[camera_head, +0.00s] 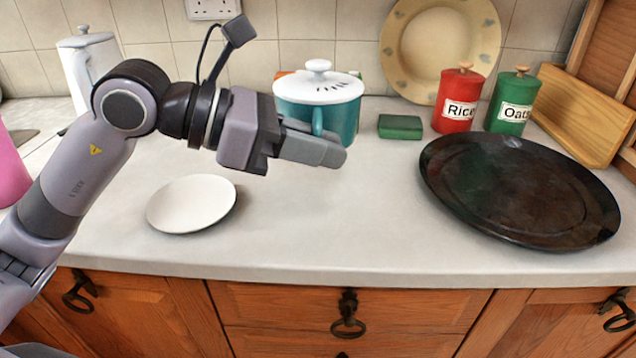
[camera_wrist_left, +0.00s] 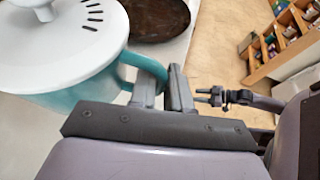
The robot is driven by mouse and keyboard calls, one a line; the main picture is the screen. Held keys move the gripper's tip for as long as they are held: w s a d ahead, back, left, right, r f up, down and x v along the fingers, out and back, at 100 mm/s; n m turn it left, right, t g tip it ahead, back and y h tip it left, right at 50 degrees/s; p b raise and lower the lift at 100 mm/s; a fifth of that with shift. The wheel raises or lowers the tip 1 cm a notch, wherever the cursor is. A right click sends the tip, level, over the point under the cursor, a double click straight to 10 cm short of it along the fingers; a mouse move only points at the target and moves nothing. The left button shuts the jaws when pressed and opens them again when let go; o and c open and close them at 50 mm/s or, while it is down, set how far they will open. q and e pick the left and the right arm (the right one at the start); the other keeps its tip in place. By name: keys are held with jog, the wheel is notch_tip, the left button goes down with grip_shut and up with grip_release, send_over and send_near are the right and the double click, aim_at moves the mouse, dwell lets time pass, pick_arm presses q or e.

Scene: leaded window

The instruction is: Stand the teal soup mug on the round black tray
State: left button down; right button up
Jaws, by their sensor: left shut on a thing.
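The teal soup mug (camera_head: 343,119) has a white slotted lid with a knob and stands at the back middle of the counter in the head view. It also shows large at the left of the left wrist view (camera_wrist_left: 95,90). My left gripper (camera_head: 330,152) is shut on its handle, which points toward me. The gripper hides part of the mug's base, so I cannot tell whether it touches the counter. The round black tray (camera_head: 480,180) lies empty at the right and shows partly at the top of the left wrist view (camera_wrist_left: 157,15).
A green block (camera_head: 400,127), a red Rice canister (camera_head: 458,100) and a green Oats canister (camera_head: 512,102) stand behind the tray. A cream plate (camera_head: 440,45) leans on the wall. A white saucer (camera_head: 191,204) lies front left. The counter between saucer and tray is clear.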

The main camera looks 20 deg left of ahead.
pick_arm(q)
notch_tip(320, 180, up, 8)
jog(key=shift+r+p, duration=0.2)
jog(key=shift+p, duration=0.25)
